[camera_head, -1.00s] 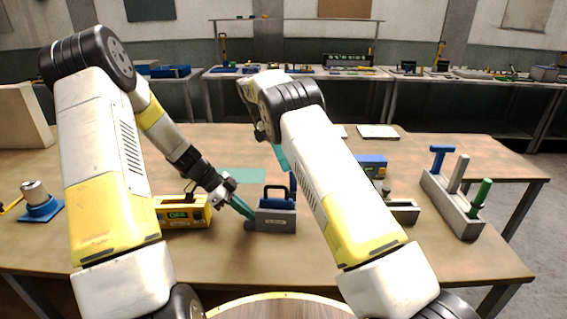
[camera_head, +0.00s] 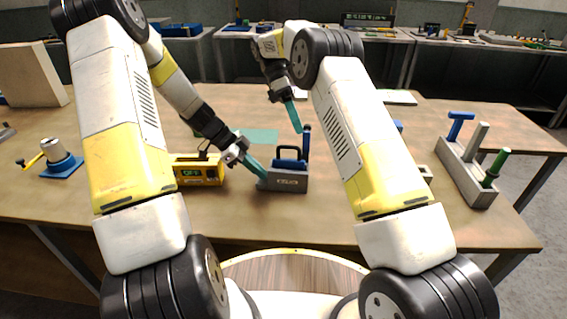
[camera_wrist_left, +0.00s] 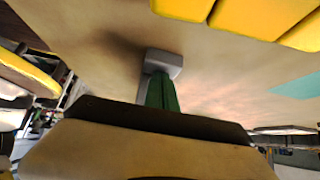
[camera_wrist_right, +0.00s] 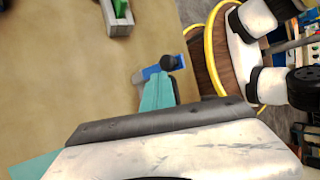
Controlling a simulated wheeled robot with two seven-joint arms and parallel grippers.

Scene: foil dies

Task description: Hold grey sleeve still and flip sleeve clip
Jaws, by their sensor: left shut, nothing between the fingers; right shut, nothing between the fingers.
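The grey sleeve (camera_head: 290,184) is a small block standing on the table, with a blue looped part (camera_head: 290,155) on top. A dark blue upright lever (camera_head: 306,145), likely the clip, rises at its right end. My left gripper (camera_head: 258,174) is shut, its teal fingertips against or just beside the sleeve's left end. In the left wrist view the fingers reach the grey block (camera_wrist_left: 162,60). My right gripper (camera_head: 297,125) is shut and empty, pointing down close to the lever's top. In the right wrist view its fingertips are by a dark knob (camera_wrist_right: 172,62); contact is unclear.
A yellow box (camera_head: 200,172) stands left of the sleeve. A blue-based fixture (camera_head: 62,165) is at the far left. A grey rack with blue, grey and green handles (camera_head: 465,175) is at the right. My right arm hides part of the table. The front centre table is clear.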

